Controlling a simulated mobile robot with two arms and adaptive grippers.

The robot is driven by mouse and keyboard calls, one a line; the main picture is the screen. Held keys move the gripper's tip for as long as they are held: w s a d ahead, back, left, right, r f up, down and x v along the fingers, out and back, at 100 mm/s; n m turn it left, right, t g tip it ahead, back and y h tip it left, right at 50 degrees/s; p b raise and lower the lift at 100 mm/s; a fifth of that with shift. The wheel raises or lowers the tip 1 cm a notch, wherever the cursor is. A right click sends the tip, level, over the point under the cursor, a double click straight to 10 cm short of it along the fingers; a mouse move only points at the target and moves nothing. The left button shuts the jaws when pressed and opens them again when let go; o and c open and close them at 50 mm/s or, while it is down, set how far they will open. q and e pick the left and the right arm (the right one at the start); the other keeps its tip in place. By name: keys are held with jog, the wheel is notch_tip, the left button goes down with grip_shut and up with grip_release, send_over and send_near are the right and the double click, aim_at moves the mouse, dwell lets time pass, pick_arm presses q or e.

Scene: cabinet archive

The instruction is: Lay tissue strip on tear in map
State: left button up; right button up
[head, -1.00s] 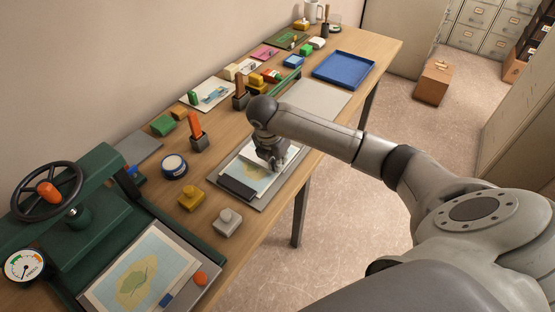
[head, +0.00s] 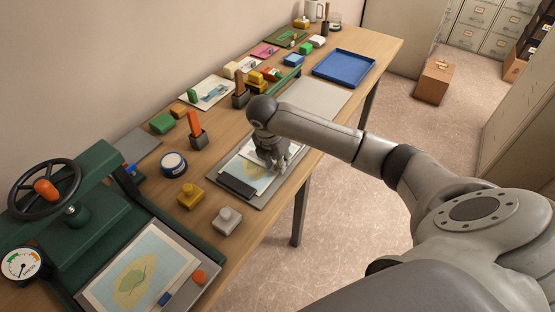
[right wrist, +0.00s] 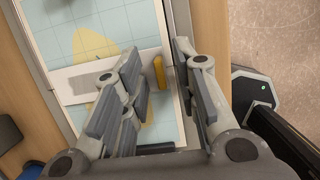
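The map (head: 262,182), blue with a yellow land shape, lies on a grey board on the bench. It also shows in the right wrist view (right wrist: 90,42). A pale strip (right wrist: 85,78), apparently the tissue, lies across the map, with a small yellow piece (right wrist: 158,72) at its right end. My right gripper (head: 277,166) is low over the map. In the right wrist view its fingers (right wrist: 165,85) stand apart, with the yellow piece visible between them. The fingers hide part of the strip, and I cannot make out the tear. My left gripper is not in view.
A dark bar (head: 236,186) lies on the map's near end. A green press (head: 75,225) stands at the left with another map (head: 140,275). Yellow (head: 190,195) and grey (head: 227,220) blocks sit nearby. A blue tray (head: 343,68) lies at the far end.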

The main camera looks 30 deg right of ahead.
jog(key=shift+r, duration=0.1)
dwell(0.4)
jog(key=p+v, duration=0.5)
jog(key=v, duration=0.1)
jog(key=shift+r, duration=0.4)
jog(key=shift+a, duration=0.15)
jog(key=v, duration=1.2)
dwell(0.4)
